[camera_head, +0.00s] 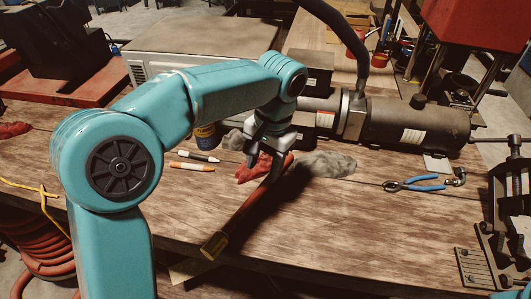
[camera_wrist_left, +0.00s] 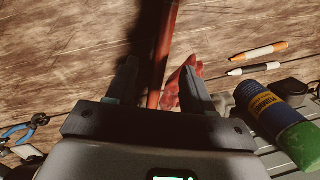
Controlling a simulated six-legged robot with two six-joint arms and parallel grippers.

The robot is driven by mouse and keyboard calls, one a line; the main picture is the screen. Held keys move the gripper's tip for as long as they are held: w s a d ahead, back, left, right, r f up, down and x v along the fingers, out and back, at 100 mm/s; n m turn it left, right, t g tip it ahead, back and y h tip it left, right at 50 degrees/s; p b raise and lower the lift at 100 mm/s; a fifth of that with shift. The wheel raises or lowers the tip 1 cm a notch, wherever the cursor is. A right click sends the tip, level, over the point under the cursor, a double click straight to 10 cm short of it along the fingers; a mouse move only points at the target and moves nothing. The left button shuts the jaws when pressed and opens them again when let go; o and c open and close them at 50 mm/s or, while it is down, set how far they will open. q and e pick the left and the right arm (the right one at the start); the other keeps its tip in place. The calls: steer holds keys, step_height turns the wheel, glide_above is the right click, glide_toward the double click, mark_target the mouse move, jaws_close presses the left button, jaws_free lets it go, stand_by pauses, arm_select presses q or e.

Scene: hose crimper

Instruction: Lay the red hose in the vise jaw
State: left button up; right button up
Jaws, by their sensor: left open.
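The red hose (camera_head: 240,212) lies slanted on the wooden bench, with a brass-coloured fitting (camera_head: 214,245) at its near end. My left gripper (camera_head: 268,160) is over the hose's far part and is open. In the left wrist view the hose (camera_wrist_left: 164,45) runs between the two parted fingers (camera_wrist_left: 160,68), with a gap on each side; whether it touches a finger cannot be told. The gripper hides the hose's far end. A dark metal vise-like fixture (camera_head: 510,215) stands at the right edge, partly cut off. My right gripper is not in view.
A red rag (camera_head: 250,172) and a grey rag (camera_head: 328,164) lie close to the gripper. Blue-handled pliers (camera_head: 412,184) lie at right. The bench's front middle is clear.

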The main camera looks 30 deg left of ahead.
arm_select(q)
step_height(320, 180, up, 3)
steer(key=shift+w+d, duration=0.15)
stand_by(0.6)
